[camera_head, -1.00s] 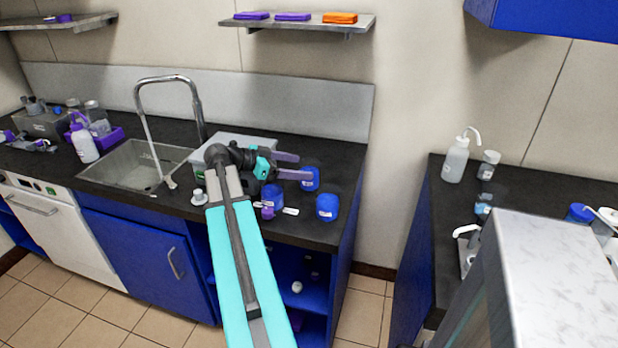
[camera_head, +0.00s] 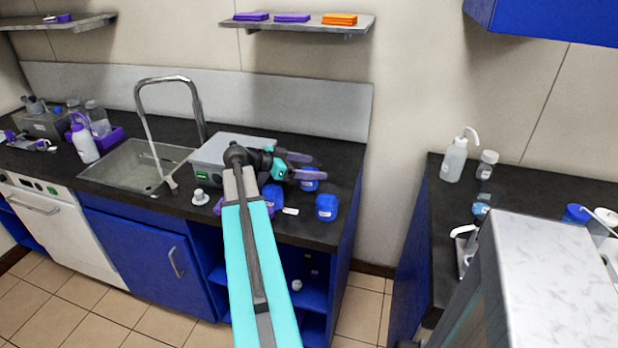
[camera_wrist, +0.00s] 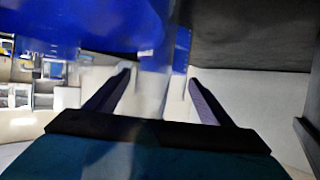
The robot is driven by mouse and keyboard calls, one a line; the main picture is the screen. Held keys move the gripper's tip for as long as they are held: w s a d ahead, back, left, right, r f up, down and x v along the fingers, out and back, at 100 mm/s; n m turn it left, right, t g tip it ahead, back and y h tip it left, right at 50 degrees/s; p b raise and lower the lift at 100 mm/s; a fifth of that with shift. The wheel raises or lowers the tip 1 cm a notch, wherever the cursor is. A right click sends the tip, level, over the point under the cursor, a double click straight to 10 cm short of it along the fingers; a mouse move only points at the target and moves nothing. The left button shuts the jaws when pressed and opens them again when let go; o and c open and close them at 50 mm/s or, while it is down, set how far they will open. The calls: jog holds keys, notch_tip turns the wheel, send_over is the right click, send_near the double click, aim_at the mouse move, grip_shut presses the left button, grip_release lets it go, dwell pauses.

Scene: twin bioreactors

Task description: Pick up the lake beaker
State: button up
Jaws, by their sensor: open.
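No label that I can read names the lake beaker, so I cannot tell which vessel it is. Three blue containers stand at the right end of the sink counter: one by my fingertips (camera_head: 309,186), one nearer my wrist (camera_head: 273,196) and one at the front right (camera_head: 326,207). My gripper (camera_head: 308,166) is open above the counter, its fingers pointing right, one overlapping the back container in the picture. In the wrist view a large blurred blue shape (camera_wrist: 75,22) lies beyond the open fingers (camera_wrist: 158,82); contact cannot be told.
A grey box (camera_head: 218,150) stands behind my arm, beside the sink (camera_head: 140,170). A small white-capped item (camera_head: 200,197) and a white label-like piece (camera_head: 291,211) lie near the front edge. A shelf (camera_head: 300,24) hangs above. A floor gap separates the right counter (camera_head: 440,215).

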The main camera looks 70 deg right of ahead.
jog(key=c, duration=1.2)
jog(key=shift+r, duration=0.1)
jog(key=shift+r+b, duration=0.75)
jog(key=shift+r, duration=4.15)
